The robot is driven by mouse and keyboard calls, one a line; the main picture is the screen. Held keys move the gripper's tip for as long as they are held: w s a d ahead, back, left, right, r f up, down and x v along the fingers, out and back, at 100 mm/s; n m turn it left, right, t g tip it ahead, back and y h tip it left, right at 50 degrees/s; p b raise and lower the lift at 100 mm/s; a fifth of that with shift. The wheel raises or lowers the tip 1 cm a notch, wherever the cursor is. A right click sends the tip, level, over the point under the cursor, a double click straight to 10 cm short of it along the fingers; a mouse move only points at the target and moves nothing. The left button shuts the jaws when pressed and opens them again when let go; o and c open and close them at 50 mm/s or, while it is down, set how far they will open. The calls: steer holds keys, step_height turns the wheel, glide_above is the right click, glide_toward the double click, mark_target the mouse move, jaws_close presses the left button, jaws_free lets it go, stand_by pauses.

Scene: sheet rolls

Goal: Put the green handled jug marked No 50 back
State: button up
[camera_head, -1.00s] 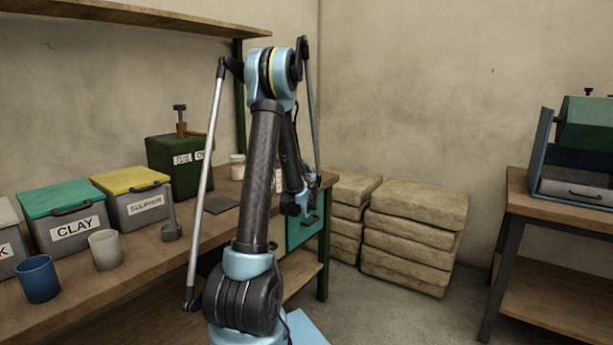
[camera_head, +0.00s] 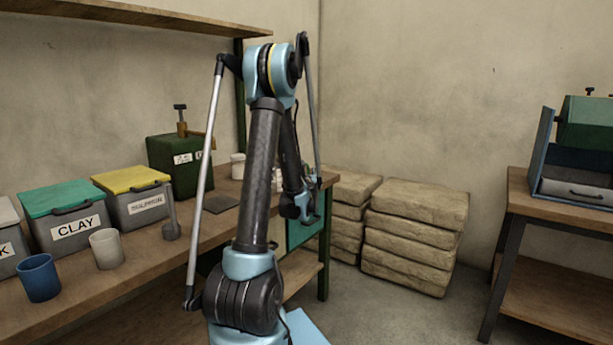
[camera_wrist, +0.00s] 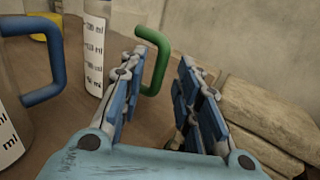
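In the wrist view a clear jug (camera_wrist: 96,50) with ml marks stands on the bench. A green handle (camera_wrist: 161,62) shows to its right and appears to belong to it, though a finger hides the join. My gripper (camera_wrist: 158,72) is open, its two blue fingers apart, with the green handle seen between and beyond them. I cannot tell whether it touches a finger. No "No 50" mark is readable. In the head view my arm hides most of the jug area, and my gripper (camera_head: 303,205) is at the bench's far end.
A second marked jug (camera_wrist: 12,135) with a blue handle (camera_wrist: 48,60) stands close on the left. The bench (camera_head: 140,260) holds a clay bin (camera_head: 70,220), a yellow-lidded bin (camera_head: 135,200), cups and a green press (camera_head: 175,165). Stacked bales (camera_head: 410,235) stand beyond the bench end.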

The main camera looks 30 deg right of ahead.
steer(key=v, duration=0.9)
steer(key=shift+s+a, duration=0.25)
steer(key=shift+a, duration=0.05)
